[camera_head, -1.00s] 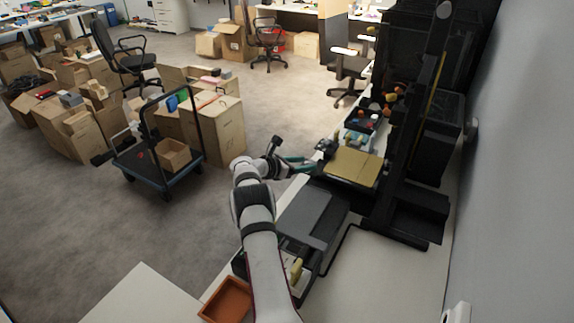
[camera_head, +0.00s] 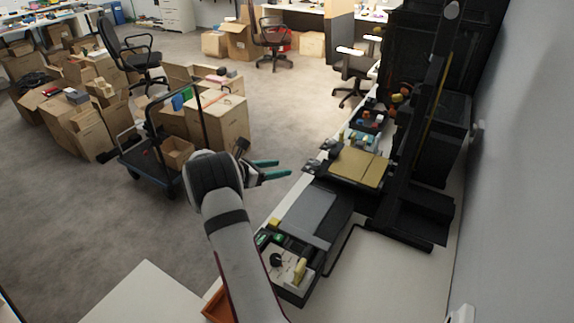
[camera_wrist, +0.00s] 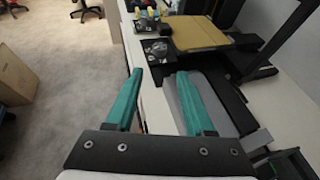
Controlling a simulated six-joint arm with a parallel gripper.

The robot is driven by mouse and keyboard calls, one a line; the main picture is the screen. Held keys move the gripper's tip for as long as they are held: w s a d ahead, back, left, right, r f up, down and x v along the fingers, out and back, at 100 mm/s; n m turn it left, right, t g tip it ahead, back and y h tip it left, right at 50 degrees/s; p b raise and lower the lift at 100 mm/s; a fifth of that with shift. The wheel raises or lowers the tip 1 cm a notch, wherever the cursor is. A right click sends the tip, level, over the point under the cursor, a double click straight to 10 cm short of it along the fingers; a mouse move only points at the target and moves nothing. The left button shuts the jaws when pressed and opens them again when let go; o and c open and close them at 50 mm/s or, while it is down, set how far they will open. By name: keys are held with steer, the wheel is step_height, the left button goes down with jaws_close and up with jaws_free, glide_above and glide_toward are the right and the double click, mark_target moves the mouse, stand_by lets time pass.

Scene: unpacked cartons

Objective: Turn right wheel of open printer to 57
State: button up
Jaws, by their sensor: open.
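The open printer has a gold bed (camera_head: 358,165) between its black upright frame and the table's left edge. Small dark wheel-like parts (camera_head: 314,166) sit along the bed's left side; one also shows in the wrist view (camera_wrist: 158,48). I cannot read any number on them. My gripper (camera_head: 283,168) is open and empty, left of these parts and apart from them, over the floor beside the table edge. In the wrist view its two teal fingers (camera_wrist: 160,73) are spread, with the wheel part beyond them.
A flat grey-topped machine (camera_head: 304,217) stands in front of the printer, with an open tray of small parts (camera_head: 284,262). An orange tray (camera_head: 219,306) is partly behind my arm. A black tower (camera_head: 435,150) stands right. Cartons and a trolley (camera_head: 150,168) are on the floor.

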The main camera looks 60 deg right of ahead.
mark_target(315, 163)
steer(key=x, duration=1.5)
steer(key=shift+s+d+f, duration=0.1)
steer(key=shift+d+f, duration=0.1)
steer(key=shift+d, duration=0.15)
jaws_close()
